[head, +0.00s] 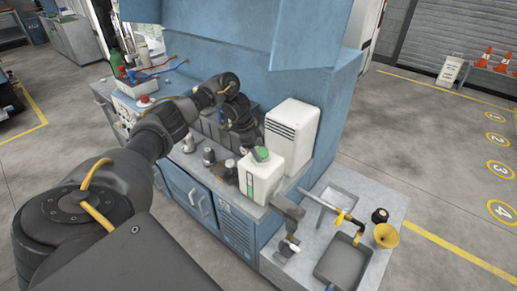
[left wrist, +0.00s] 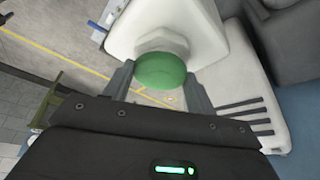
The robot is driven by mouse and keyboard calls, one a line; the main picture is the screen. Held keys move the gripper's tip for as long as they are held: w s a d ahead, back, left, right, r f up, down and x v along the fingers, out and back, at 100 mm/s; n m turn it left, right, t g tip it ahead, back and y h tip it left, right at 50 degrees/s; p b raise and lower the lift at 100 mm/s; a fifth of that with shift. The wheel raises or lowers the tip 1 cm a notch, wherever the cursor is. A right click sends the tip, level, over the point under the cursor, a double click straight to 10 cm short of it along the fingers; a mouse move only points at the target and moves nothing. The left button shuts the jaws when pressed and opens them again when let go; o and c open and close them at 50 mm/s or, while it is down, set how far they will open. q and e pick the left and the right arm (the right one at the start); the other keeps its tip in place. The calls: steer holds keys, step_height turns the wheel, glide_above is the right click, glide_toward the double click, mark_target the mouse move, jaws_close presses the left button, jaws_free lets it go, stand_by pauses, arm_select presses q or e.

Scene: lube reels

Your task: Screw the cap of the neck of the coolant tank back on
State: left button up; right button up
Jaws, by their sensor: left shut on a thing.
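The coolant tank (head: 260,179) is a white upright container near the front edge of the workbench. Its green cap (head: 261,154) is at the top, and the cap also shows in the left wrist view (left wrist: 161,71). There it sits against the pale neck collar (left wrist: 163,44) of the tank. My left gripper (left wrist: 159,80) is shut on the cap, one finger on each side. I cannot tell how far the cap is threaded on. In the head view my left wrist is behind the tank and the fingertips are hard to make out. My right gripper is not in view.
A white vented box (head: 292,134) stands right behind the tank. Several small containers, one at the front (head: 209,156), stand to its left. A blue cabinet wall (head: 300,90) rises behind.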

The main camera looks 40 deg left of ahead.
arm_select(q)
steer(key=shift+r+m+p, duration=0.1)
steer(key=shift+m+p, duration=0.2)
steer(key=shift+m+g+p, duration=0.3)
steer(key=shift+m+g, duration=0.1)
steer(key=shift+m, duration=0.3)
steer(key=shift+f, duration=0.25)
steer(key=o, duration=1.4)
steer(key=shift+r, duration=0.1)
steer(key=shift+o, duration=0.2)
